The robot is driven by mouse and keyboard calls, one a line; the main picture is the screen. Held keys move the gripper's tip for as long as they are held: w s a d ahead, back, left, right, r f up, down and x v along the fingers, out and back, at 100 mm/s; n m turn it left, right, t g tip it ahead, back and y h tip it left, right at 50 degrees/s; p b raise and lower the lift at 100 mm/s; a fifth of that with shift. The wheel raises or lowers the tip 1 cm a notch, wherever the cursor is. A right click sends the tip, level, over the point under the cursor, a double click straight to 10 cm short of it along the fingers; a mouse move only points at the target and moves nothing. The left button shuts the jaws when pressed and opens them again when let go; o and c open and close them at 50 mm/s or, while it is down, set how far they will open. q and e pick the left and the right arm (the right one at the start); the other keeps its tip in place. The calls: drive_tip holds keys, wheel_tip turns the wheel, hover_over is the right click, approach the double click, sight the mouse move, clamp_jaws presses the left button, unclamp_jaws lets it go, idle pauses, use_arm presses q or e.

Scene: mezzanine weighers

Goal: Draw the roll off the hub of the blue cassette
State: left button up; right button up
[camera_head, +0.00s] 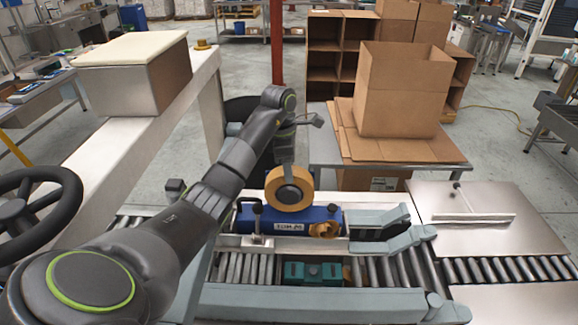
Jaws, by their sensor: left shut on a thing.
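The blue cassette (313,215) sits on the conveyor line in the middle of the head view, with a white label on its front. A tan roll (305,186) stands upright at the cassette's top edge, its round face toward me. A greyish centre shows inside the roll; I cannot tell whether the roll is still around the hub. My left gripper (288,172) reaches down from above and is shut on the roll's upper rim. Its fingertips are partly hidden. A small orange-brown round part (323,230) shows at the cassette's lower right. My right gripper is not in view.
A grey-blue forked fixture (388,243) stands right of the cassette. A black-knobbed lever (257,219) stands at its left. A green block (313,273) lies among the front rollers. Behind, a table holds an open cardboard box (398,95). A steel plate (470,205) lies right.

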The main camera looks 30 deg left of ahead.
use_arm(q)
drive_tip(key=shift+s+d+p, duration=0.7)
drive_tip(key=shift+s+p, duration=0.35)
drive_tip(key=shift+s, duration=0.1)
drive_tip(key=shift+s+d+p, duration=0.7)
drive_tip(key=shift+s+p, duration=0.4)
drive_tip(key=shift+s+d+p, duration=0.7)
drive_tip(key=shift+s+p, duration=0.35)
drive_tip(key=shift+s, duration=0.1)
